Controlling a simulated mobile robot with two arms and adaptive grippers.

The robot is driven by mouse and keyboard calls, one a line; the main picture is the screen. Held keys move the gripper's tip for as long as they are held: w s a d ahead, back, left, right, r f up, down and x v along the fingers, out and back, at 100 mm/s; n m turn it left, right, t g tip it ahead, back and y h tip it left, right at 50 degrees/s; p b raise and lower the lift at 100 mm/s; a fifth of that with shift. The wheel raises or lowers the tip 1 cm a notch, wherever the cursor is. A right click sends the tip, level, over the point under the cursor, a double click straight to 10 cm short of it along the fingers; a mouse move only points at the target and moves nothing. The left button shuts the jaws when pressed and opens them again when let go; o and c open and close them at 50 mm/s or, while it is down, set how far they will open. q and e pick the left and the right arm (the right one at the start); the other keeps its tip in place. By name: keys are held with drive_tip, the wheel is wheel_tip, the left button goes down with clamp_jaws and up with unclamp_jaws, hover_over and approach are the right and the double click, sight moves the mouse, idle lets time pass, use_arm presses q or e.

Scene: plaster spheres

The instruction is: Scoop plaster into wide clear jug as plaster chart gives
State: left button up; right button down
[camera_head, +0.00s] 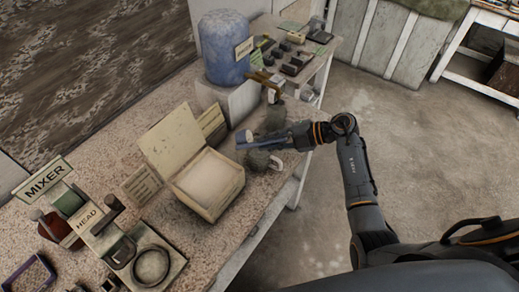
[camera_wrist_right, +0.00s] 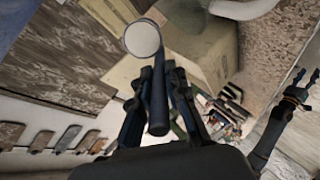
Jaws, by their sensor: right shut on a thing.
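My right gripper (camera_head: 262,138) is shut on the handle of a scoop (camera_wrist_right: 143,40), which has a dark handle and a round, pale-faced cup. The scoop (camera_head: 243,138) is in the air beside the plaster box; I cannot tell whether the white face is plaster. The open box (camera_head: 208,209) has its lid raised and pale plaster (camera_head: 212,178) inside. A greyish jug (camera_head: 259,160) with a pale handle stands under my right gripper, partly hidden. A second greyish vessel (camera_head: 274,118) is behind it. In the wrist view my left gripper (camera_wrist_right: 304,78) appears empty, its fingers apart.
A card with writing (camera_head: 141,185) leans left of the box; another card (camera_head: 211,120) stands behind it. A blue barrel (camera_head: 222,48) is on a pale block. The mixer (camera_head: 110,245) fills the front left. Small dark items (camera_head: 293,65) lie on the far bench end.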

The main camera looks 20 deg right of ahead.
drive_tip(key=shift+s+d+f+t+y+b, duration=0.1)
drive_tip(key=shift+d+f+t+y+b, duration=0.15)
drive_tip(key=shift+y+b, duration=0.2)
